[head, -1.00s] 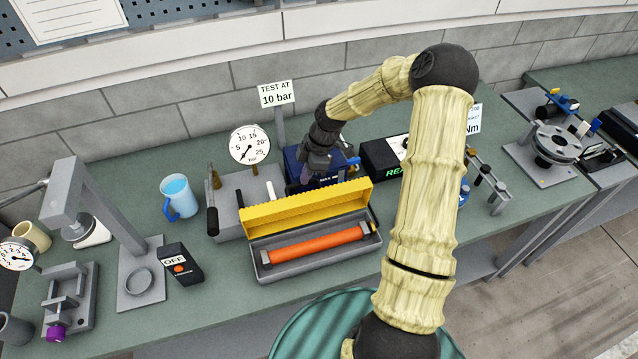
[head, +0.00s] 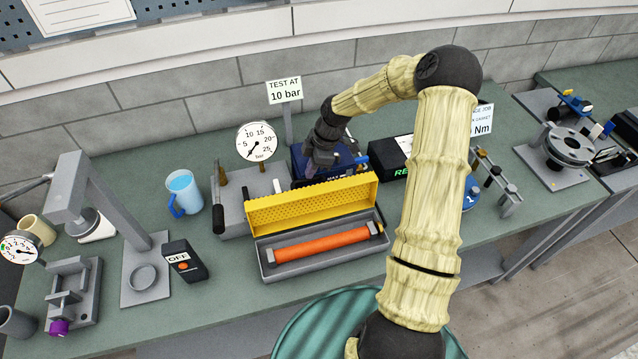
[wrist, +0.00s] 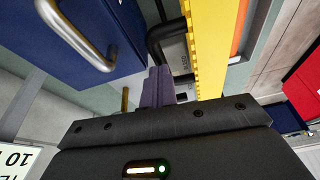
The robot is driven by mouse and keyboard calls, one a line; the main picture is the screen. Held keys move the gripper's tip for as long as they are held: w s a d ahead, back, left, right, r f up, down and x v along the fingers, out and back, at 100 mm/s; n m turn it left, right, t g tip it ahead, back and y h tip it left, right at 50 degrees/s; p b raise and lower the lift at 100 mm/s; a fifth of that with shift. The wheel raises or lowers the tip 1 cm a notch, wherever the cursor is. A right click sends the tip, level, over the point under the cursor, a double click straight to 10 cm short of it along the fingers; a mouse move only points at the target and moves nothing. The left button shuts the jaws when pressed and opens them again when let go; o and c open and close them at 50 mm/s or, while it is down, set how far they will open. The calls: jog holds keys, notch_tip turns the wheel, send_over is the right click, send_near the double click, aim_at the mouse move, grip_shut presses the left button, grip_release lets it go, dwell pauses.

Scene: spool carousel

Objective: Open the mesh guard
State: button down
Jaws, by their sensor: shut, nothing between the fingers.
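The yellow mesh guard (head: 312,204) stands raised along the back edge of a grey trough (head: 320,266). An orange hose (head: 322,243) lies exposed in the trough between end fittings. My gripper (head: 318,172) is low behind the raised guard, in front of a blue box; its fingertips are hard to make out in the head view. In the wrist view the fingers (wrist: 158,86) are together with nothing between them. The guard's yellow edge (wrist: 207,45) runs just right of them, with a gap visible. A dark bar handle (wrist: 165,38) is beyond the fingers.
The blue box (head: 340,157) with a metal handle (wrist: 80,35) is close to my gripper. A dial gauge (head: 257,142), a blue mug (head: 184,192) and a black display box (head: 384,160) stand nearby.

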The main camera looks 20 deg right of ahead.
jog(key=shift+s+r+p, duration=0.15)
jog(key=shift+r+p, duration=0.35)
jog(key=shift+r, duration=0.15)
jog(key=b+v, duration=0.2)
jog(key=v, duration=0.9)
jog(key=shift+a+r, duration=0.2)
jog(key=shift+r, duration=0.3)
jog(key=shift+w, duration=0.25)
jog(key=s+a+f+m+t+h+b, duration=0.1)
jog(key=s+a+m+h+b, duration=0.1)
jog(key=s+m, duration=0.6)
jog(key=s+a+f+m+t+h+b, duration=0.1)
jog(key=s+a+f+m+b, duration=0.1)
jog(key=s+m, duration=0.7)
jog(key=s, duration=0.5)
jog(key=shift+s+a+f+h, duration=0.2)
jog(key=shift+s+h, duration=0.1)
jog(key=shift+h, duration=0.1)
